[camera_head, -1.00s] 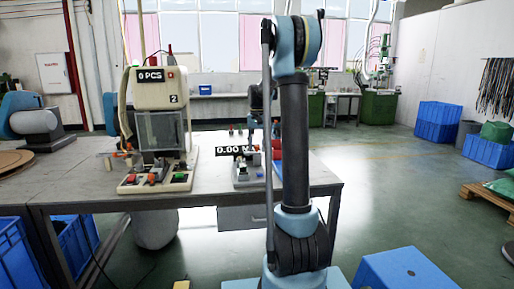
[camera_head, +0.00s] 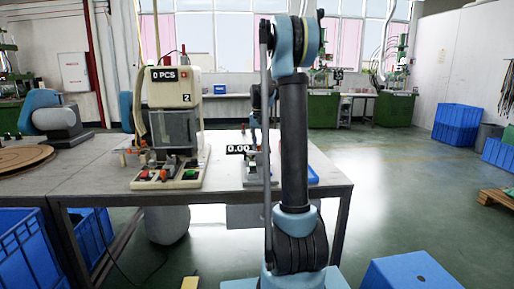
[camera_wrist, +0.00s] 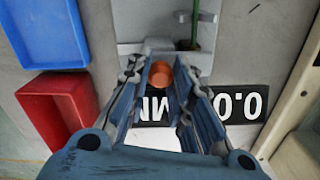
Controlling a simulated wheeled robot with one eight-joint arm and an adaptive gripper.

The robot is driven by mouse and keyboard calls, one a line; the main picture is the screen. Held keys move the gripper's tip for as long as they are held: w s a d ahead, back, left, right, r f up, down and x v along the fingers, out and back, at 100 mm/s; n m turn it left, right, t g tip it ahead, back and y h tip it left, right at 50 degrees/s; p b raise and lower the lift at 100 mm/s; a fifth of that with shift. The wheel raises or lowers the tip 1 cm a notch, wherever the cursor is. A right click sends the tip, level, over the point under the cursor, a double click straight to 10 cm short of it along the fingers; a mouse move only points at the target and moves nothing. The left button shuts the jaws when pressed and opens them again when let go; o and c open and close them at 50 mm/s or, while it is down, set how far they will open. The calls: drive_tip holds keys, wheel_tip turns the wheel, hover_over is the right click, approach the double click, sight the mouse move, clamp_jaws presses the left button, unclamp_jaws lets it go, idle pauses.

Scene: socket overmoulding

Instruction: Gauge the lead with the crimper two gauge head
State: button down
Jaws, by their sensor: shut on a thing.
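My gripper (camera_wrist: 161,66) shows in the wrist view, its two blue-grey fingers closed around an orange round piece (camera_wrist: 160,74). I cannot tell whether this piece belongs to the lead. Just past the fingertips is a light grey gauge fixture (camera_wrist: 140,20), with a thin green stem (camera_wrist: 195,28) on it. The gauge's black display (camera_wrist: 235,104) appears upside down, partly behind the fingers. In the head view the gauge display (camera_head: 239,149) reads 0.00, and my arm covers part of the gauge. The crimper marked 2 (camera_head: 172,88) stands left of it, showing 0 PCS.
In the wrist view a blue tray (camera_wrist: 45,62) and a red tray (camera_wrist: 28,98) lie left of the fixture, and a cream machine edge (camera_wrist: 300,110) is at the right. The grey table (camera_head: 95,186) has clear room left of the crimper.

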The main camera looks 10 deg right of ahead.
drive_tip(key=shift+a, duration=0.25)
drive_tip(key=c, duration=1.4)
unclamp_jaws()
drive_tip(key=shift+a, duration=0.2)
drive_tip(key=shift+d, duration=0.1)
drive_tip(key=shift+d+r, duration=0.1)
drive_tip(key=shift+r, duration=0.2)
wheel_tip(320, 180, up, 11)
drive_tip(key=shift+r, duration=0.15)
